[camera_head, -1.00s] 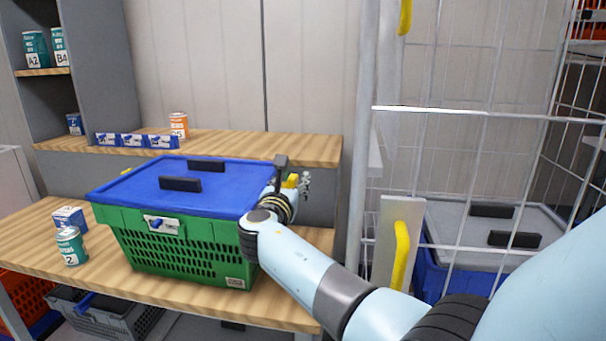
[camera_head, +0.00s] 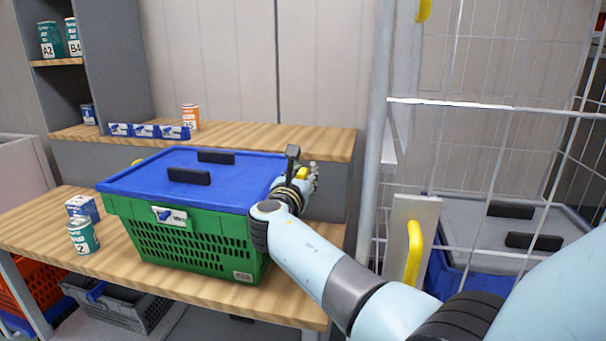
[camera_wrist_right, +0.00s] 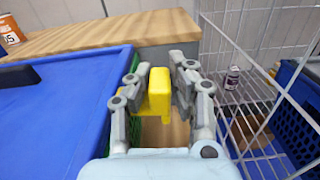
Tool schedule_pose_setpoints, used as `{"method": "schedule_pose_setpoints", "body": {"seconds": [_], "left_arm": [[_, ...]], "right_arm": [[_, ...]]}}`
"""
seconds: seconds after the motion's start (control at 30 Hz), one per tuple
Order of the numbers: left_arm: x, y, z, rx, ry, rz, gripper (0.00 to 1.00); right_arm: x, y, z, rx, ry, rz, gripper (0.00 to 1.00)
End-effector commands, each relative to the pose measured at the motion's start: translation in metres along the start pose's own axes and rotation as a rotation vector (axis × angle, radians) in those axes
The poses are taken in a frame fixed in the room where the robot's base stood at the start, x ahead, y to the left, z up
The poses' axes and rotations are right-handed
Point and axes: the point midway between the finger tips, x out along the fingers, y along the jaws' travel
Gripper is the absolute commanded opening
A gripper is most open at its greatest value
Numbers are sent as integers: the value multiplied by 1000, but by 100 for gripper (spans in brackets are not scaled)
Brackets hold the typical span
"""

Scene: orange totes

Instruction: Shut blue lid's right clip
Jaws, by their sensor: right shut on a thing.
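A blue lid (camera_head: 230,175) with two black handles lies on a green crate (camera_head: 205,240) on the wooden table. The lid's right clip (camera_wrist_right: 159,92) is yellow and stands up at the crate's right side; it also shows in the head view (camera_head: 302,174). My right gripper (camera_wrist_right: 161,82) is shut on this clip, with a finger on either side of it in the wrist view. In the head view my right gripper (camera_head: 306,178) is partly hidden behind its own wrist. Part of another yellow clip (camera_head: 137,162) shows at the lid's far left. My left gripper is not in view.
A wire cage (camera_head: 470,104) with a yellow-handled panel (camera_head: 413,245) stands close to the right of my arm. A blue box (camera_head: 82,208) and a green can (camera_head: 82,237) stand left of the crate. A wooden shelf (camera_head: 260,138) runs behind.

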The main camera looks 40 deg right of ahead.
Motion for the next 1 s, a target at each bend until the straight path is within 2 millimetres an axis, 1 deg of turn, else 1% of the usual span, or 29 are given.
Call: {"method": "schedule_pose_setpoints", "body": {"seconds": [0.17, 0.37, 0.8, 1.0], "left_arm": [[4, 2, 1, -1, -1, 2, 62], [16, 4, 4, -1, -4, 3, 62], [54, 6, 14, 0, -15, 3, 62], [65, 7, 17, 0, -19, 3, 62]], "right_arm": [[0, -1, -2, 22, -1, 0, 0], [0, -2, -8, 113, -1, 0, 0], [0, -6, -24, 434, 0, 0, 0], [0, -6, -28, 541, 0, 0, 0]]}}
